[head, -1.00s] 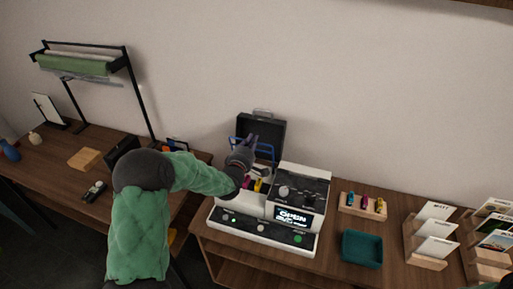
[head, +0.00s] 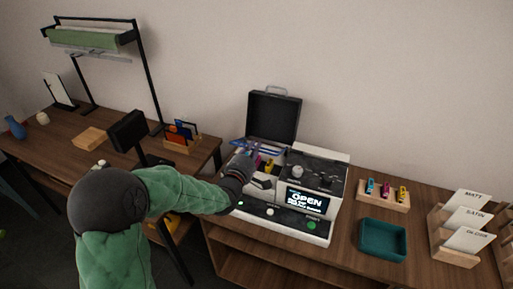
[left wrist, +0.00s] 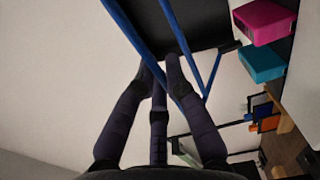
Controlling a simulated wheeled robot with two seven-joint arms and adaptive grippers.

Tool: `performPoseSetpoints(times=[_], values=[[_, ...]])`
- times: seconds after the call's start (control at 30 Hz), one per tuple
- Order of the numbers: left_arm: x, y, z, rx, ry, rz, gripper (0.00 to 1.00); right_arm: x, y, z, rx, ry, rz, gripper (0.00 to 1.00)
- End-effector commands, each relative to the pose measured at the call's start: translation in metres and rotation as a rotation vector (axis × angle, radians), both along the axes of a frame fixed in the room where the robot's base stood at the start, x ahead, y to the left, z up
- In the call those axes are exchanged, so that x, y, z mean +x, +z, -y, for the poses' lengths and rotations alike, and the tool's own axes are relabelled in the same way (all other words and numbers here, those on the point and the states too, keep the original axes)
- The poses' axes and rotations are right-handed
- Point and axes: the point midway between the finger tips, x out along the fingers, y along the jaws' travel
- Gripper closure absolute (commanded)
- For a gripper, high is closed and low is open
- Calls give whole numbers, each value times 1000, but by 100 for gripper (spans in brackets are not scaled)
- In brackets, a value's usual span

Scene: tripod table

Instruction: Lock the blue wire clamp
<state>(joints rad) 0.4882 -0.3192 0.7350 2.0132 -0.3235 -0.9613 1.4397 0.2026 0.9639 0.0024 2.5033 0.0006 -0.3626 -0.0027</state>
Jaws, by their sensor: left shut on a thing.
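The blue wire clamp (head: 240,143) shows as thin blue bars at the left front of the open black lid (head: 274,116) of the white machine (head: 318,230). My left gripper (head: 254,153) is at the clamp, over the machine's left part. In the left wrist view, the blue bars of the clamp (left wrist: 126,25) run across the dark fingers of my left gripper (left wrist: 160,72), which are shut on one bar. The glove and forearm hide part of the clamp in the head view, so I cannot tell whether it is latched. My right gripper is not in view.
The machine's screen (head: 306,202) reads OPEN. Pink (left wrist: 265,20) and teal (left wrist: 262,62) blocks sit near the fingers in the wrist view. A teal tray (head: 383,253) and a wooden holder with small coloured items (head: 383,204) stand to the right.

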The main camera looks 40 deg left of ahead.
Motion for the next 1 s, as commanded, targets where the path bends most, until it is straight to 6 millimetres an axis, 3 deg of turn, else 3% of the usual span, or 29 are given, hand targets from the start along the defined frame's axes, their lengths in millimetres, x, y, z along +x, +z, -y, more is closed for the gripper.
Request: performPoseSetpoints(times=[0.1, 0.33, 0.67, 1.0], values=[[-6, -17, 1, 18, 1, 73, 100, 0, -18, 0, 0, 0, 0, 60], [-15, -37, 3, 52, 1, 220, 100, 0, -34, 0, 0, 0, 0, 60], [-20, -54, 4, 87, 1, 366, 100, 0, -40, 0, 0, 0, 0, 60], [-21, -58, 4, 99, 1, 410, 100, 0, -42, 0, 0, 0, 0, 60]])
